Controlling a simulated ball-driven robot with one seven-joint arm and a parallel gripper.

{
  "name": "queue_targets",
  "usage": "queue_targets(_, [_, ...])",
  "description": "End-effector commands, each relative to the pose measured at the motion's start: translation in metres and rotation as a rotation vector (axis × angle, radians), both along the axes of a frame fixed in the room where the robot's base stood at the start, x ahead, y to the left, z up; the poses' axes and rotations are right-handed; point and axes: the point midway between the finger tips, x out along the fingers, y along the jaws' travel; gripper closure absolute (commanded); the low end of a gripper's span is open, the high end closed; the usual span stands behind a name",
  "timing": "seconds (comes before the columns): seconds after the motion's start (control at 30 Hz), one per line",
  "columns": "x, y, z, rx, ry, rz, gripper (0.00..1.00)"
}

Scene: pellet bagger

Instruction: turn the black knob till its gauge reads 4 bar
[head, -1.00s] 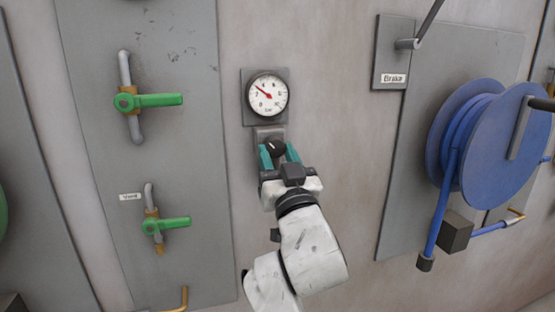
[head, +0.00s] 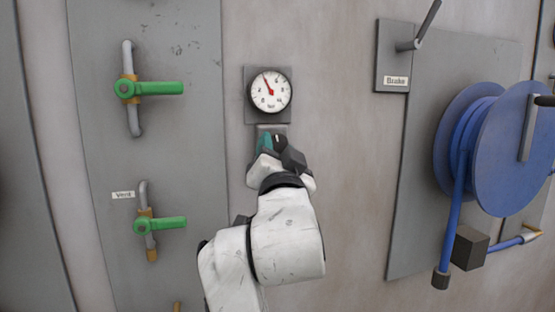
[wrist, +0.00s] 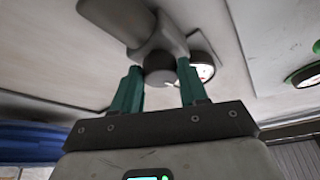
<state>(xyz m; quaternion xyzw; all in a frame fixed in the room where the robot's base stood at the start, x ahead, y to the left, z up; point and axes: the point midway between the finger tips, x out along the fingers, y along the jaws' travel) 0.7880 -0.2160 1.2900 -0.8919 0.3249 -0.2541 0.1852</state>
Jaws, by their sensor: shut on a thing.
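The black knob (head: 280,139) sits on a small grey block below the gauge; the gripper hides most of it in the head view. In the wrist view the dark round knob (wrist: 159,70) is between the teal fingers. My gripper (head: 271,143) is shut on the knob, its wrist rolled over. The round white gauge (head: 270,91) is just above. Its red needle points up and a little left, at about the 4 mark, though the small figures are hard to read. Part of the gauge also shows in the wrist view (wrist: 205,72).
On the left panel are two green-handled valves (head: 160,88) (head: 167,224), the lower beside a "Vent" label. To the right are a lever plate labelled "Brake" (head: 386,60) and a blue hose reel (head: 515,150). Bare wall separates them from the gauge.

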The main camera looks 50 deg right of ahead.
Motion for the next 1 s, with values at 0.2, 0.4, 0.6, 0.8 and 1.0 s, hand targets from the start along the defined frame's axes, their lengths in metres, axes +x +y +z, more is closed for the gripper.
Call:
queue_targets(0.2, [0.0001,-0.0001,-0.0003,0.006,-0.002,-0.001,0.87])
queue_targets(0.4, [0.0001,-0.0002,-0.0003,0.005,-0.001,-0.001,0.56])
queue_targets(0.6, [0.0001,-0.0002,-0.0002,0.005,-0.001,-0.001,0.37])
queue_targets(0.8, [0.0001,-0.0001,-0.0001,0.005,-0.001,-0.001,0.31])
queue_targets(1.0, [-0.0037,0.0044,-0.0032,0.004,-0.002,0.000,0.31])
